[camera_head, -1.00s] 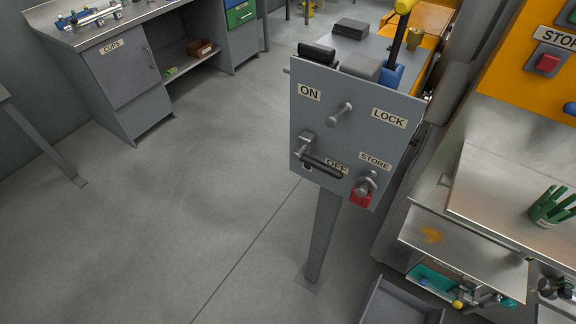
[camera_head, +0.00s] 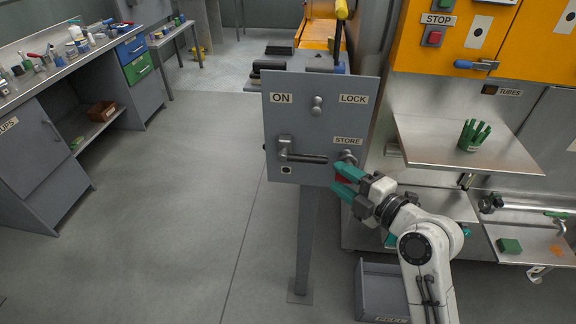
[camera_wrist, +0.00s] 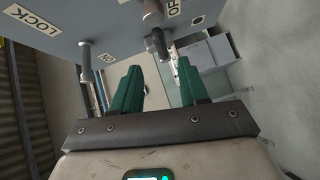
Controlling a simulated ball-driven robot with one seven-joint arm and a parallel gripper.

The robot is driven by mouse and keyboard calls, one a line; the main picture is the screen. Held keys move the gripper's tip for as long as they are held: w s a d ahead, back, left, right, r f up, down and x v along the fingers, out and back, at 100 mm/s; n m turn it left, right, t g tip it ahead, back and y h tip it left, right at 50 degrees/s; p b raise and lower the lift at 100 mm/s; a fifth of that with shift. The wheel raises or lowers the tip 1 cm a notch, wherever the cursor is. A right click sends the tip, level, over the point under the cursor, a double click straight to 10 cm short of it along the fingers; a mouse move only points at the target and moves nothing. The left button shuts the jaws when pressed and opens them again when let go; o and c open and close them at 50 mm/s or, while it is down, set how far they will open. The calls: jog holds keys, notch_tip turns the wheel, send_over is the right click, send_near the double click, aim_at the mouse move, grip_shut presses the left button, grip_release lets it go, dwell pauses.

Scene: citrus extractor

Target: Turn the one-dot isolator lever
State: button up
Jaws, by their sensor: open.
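The grey isolator panel (camera_head: 320,118) carries ON, LOCK and STORE labels and a small one-dot mark (camera_head: 286,169). The isolator lever (camera_head: 305,158) is at its lower left, just above the dot mark. Its dark handle lies nearly level, pointing right from a grey pivot. My gripper (camera_head: 340,180) is at the panel's lower right corner, right of the handle's end and apart from it.
A bare peg (camera_head: 317,105) sticks out between ON and LOCK. A grey bin (camera_head: 383,290) is below my arm. The floor left of the panel post is clear.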

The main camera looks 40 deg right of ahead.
aim_at(314, 161)
jog(key=w+p, duration=0.1)
jog(key=w, duration=0.2)
jog(key=w+p, duration=0.1)
jog(key=w, duration=0.2)
jog(key=w+d+f+p, duration=0.1)
jog(key=w, duration=0.2)
jog(key=shift+w+d+f+p, duration=0.1)
jog(key=shift+w+f+p, duration=0.2)
jog(key=shift+w, duration=0.35)
grip_shut()
